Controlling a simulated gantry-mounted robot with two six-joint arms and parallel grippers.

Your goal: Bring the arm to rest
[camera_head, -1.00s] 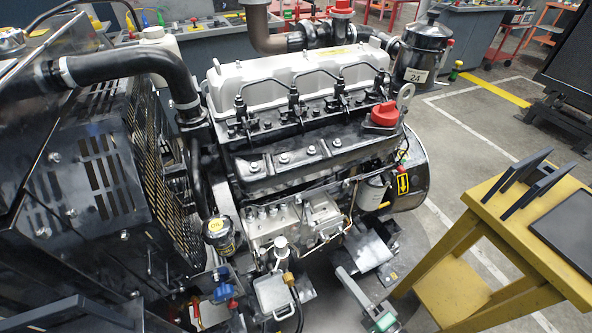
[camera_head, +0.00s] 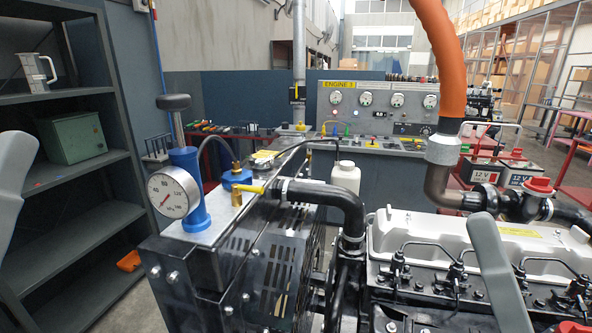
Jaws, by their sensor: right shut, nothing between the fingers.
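My right gripper (camera_head: 483,225) is a plain grey form rising from the bottom right, in front of the engine. It is shut with nothing in it. A grey part of my left arm (camera_head: 14,165) shows at the left edge; no left fingers can be made out. The engine (camera_head: 430,270), with a pale valve cover and black fuel lines, fills the lower right, its front cut off by the frame.
A blue hand pump with a round gauge (camera_head: 173,192) stands on the black radiator housing (camera_head: 250,265). A dark shelf unit (camera_head: 75,165) stands at the left. An orange hose (camera_head: 443,60) hangs above the engine. A control panel (camera_head: 375,100) is behind.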

